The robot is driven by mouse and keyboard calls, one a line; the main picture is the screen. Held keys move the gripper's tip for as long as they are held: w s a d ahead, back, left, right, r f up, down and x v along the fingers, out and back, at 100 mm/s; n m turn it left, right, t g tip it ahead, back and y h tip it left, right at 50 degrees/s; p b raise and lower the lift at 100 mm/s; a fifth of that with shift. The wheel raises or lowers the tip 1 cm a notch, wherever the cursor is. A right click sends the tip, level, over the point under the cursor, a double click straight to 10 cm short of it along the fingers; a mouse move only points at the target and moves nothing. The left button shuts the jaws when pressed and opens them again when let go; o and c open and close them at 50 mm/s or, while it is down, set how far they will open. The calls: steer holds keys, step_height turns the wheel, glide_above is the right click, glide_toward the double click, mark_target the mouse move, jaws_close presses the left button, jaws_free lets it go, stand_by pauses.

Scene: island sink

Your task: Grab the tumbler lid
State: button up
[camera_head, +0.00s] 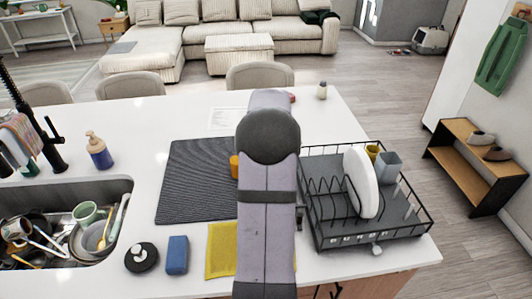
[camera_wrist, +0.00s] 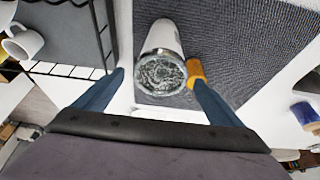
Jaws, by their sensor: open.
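In the wrist view a white tumbler (camera_wrist: 165,35) is on the dark ribbed mat (camera_wrist: 235,30), with a round, grey, glassy patterned end (camera_wrist: 162,70) facing me. I cannot tell whether that end is the lid. A small orange piece (camera_wrist: 195,70) is right beside the tumbler and also shows at my arm's left edge in the head view (camera_head: 234,166); it may be the lid. My gripper (camera_wrist: 159,77) is open, its blue fingers on either side of the tumbler's end. The right fingertip overlaps the orange piece; contact is unclear. My arm hides the tumbler in the head view.
A black dish rack (camera_head: 373,241) with a white plate (camera_head: 361,183) stands right of my arm. A yellow cloth (camera_head: 220,250), blue sponge (camera_head: 177,254) and black round item (camera_head: 141,258) are near the front. The sink (camera_head: 122,187) is at left.

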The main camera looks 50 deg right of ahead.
steer(key=c, duration=1.1)
step_height(320, 180, up, 10)
steer(key=b, duration=0.3)
steer(key=shift+w, duration=0.1)
